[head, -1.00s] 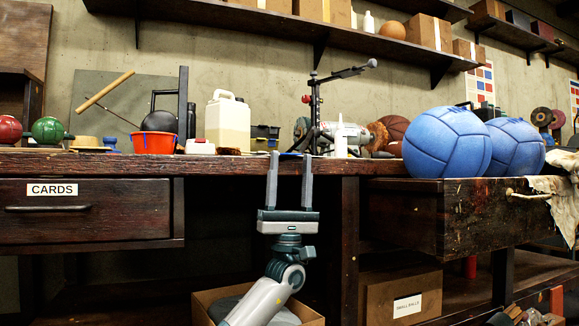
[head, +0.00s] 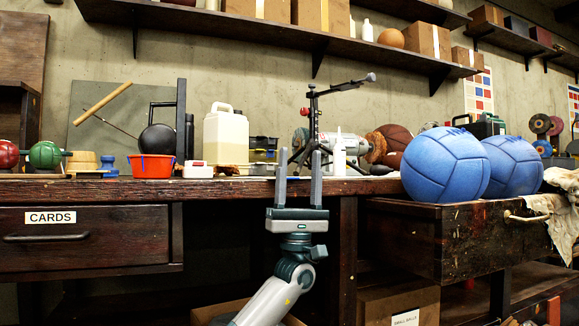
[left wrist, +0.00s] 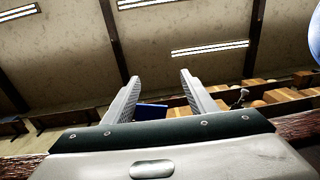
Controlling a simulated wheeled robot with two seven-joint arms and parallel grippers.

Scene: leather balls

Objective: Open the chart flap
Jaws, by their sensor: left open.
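I cannot make out a chart flap for certain. A chart with coloured squares (head: 479,90) hangs on the back wall at the right, and part of another chart (head: 573,102) shows at the right edge. My left gripper (head: 299,165) is open and empty, fingers pointing up, in front of the workbench's front edge, with its tips above the bench top. In the left wrist view its fingers (left wrist: 160,85) stand apart with nothing between them but background. A flat blue thing (left wrist: 152,110) shows beyond them there; I cannot tell what it is. My right gripper is not in view.
The workbench (head: 230,188) holds a white jug (head: 225,140), a red-orange tub (head: 153,166) and a black stand (head: 314,125). Two blue balls (head: 445,163) rest at a drawer (head: 440,230) on the right. A wall shelf (head: 290,37) runs overhead.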

